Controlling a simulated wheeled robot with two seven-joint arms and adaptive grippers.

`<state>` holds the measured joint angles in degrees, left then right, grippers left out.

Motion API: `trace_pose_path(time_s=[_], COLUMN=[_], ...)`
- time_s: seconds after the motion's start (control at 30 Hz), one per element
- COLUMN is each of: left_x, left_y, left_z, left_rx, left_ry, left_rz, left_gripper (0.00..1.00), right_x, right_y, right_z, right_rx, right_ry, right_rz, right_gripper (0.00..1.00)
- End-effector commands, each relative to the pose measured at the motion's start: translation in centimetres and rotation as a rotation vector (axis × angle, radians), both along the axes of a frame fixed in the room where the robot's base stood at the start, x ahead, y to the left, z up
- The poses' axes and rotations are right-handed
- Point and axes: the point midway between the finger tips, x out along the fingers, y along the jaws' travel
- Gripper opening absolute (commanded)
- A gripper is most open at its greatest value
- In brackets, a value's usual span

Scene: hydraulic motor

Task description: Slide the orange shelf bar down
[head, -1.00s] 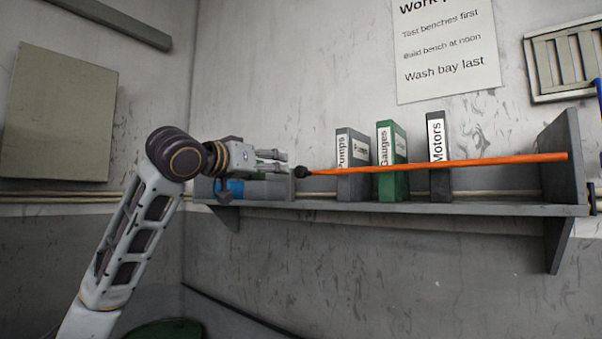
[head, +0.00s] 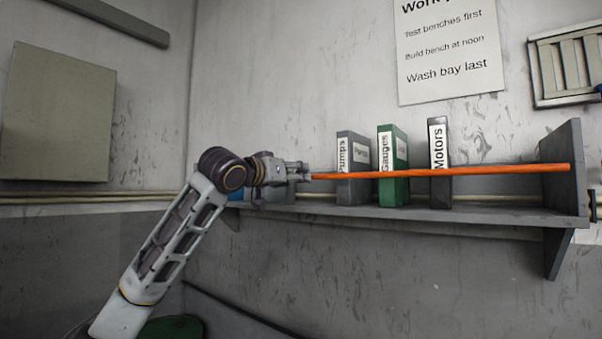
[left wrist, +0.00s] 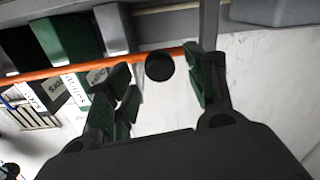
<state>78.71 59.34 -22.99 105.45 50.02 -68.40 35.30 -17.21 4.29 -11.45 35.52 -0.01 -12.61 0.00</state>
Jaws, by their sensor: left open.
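The orange shelf bar (head: 445,171) runs level across the front of the shelf, from my left gripper to the right end panel. In the left wrist view the orange bar (left wrist: 60,70) ends in a round black knob (left wrist: 160,67). My left gripper (head: 303,172) is at the bar's left end. Its green-padded fingers (left wrist: 164,82) are open, one on each side of the knob, with gaps visible between. In the head view the gripper hides the knob. My right gripper is not in view.
The grey shelf (head: 480,214) holds upright binders behind the bar: Pumps (head: 352,185), green Gauges (head: 397,185) and Motors (head: 438,185). A grey end panel (head: 572,165) stands at the right. The wall below the shelf is clear. A green round object (head: 172,328) is at the lower left.

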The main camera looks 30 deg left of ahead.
Motion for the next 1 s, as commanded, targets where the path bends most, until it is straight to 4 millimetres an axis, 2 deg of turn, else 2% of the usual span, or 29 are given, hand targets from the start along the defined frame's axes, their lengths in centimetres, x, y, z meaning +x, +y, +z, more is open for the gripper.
trace_pose_path(time_s=[0.2,0.4,0.8,1.0], left_x=[2.5,3.8,4.2,4.2], left_y=[0.0,-0.1,-0.1,-0.1], left_z=[0.2,0.1,0.0,0.0], left_rx=[-0.001,-0.001,0.000,0.000], left_ry=[0.000,0.000,-0.001,-0.001], left_rz=[0.000,-0.001,0.000,0.000], left_gripper=[0.55,0.55,0.55,0.29], right_x=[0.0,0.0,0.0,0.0], right_y=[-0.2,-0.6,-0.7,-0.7], right_z=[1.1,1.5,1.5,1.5], right_rx=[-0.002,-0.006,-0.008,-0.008], right_ry=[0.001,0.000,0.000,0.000], right_rz=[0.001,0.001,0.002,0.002], right_gripper=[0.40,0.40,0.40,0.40])
